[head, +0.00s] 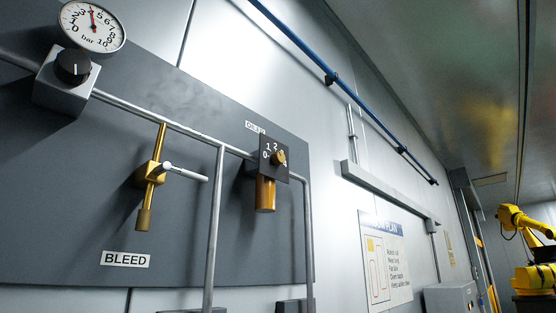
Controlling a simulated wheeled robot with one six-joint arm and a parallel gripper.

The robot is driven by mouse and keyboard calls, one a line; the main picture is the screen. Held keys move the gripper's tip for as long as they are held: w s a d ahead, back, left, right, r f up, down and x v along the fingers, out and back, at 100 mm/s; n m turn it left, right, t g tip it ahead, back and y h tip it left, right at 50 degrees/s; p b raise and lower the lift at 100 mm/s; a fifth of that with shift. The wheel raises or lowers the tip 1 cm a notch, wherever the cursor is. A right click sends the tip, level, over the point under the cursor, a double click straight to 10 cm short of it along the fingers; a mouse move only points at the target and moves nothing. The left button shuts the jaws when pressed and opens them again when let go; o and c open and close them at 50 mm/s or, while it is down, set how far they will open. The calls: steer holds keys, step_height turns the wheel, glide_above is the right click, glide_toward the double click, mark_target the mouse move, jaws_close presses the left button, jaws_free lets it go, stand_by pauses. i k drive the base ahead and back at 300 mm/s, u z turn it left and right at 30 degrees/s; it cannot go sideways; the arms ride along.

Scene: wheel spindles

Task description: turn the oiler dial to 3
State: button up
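The oiler dial is a small brass knob (279,158) on a black square plate (268,147) marked with white numbers. I can make out 0, 1, 2 and 4; the knob covers most of the place between 2 and 4. Which number the knob points to is too small to tell. A brass cylinder (265,194) hangs under the plate. A small white label (255,127), partly hard to read, sits above it. My gripper is not in view.
A round bar gauge (92,26) stands over a grey regulator with a black knob (73,66) at upper left. A brass valve with a silver lever (186,172) hangs above the BLEED label (125,259). Grey pipes (214,230) run beside the oiler. A yellow robot arm (524,222) stands far right.

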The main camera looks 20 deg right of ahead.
mark_target(278, 158)
steer(key=z, duration=2.2)
steer(key=i, duration=0.6)
steer(key=u, duration=2.05)
